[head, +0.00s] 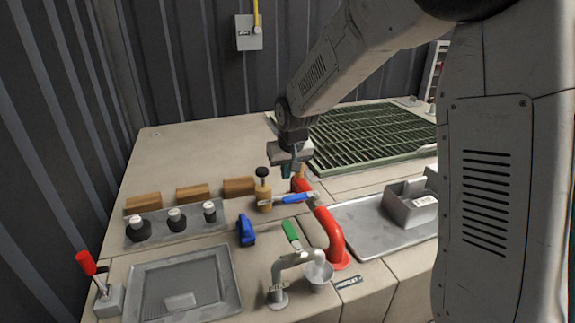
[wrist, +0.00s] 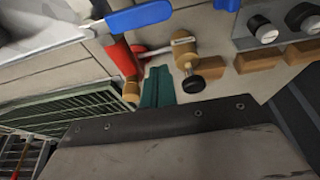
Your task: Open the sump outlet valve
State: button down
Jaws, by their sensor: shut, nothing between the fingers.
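A lever valve with a blue handle (head: 298,198) sits by the red pipe (head: 328,228), between a brass fitting with a black knob (head: 263,190) and the pipe. The lever lies roughly crosswise. A small label (head: 348,282) stands near the pipe's foot; I cannot read it surely, nor tell which valve is the sump outlet. My gripper (head: 287,172) is above and behind the blue lever, apart from it. In the wrist view its teal fingers (wrist: 157,86) are shut and empty, beside the brass fitting (wrist: 185,52). A blue handle (wrist: 140,17) and the red pipe (wrist: 119,52) show there.
A green handle (head: 291,232) is above a grey spout (head: 296,262) and cup. A separate blue handle (head: 246,230) is left of it. Black knobs on a plate (head: 176,220), wooden blocks (head: 192,193), a basin (head: 185,285), a red lever (head: 86,263) and a green grating (head: 370,137) surround them.

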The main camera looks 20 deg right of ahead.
aim_at(301, 197)
jog(key=shift+s+f, duration=0.4)
jog(key=shift+f, duration=0.35)
jog(key=shift+s+f, duration=0.45)
jog(key=shift+f, duration=0.25)
jog(key=shift+s+f, duration=0.4)
jog(key=shift+f, duration=0.35)
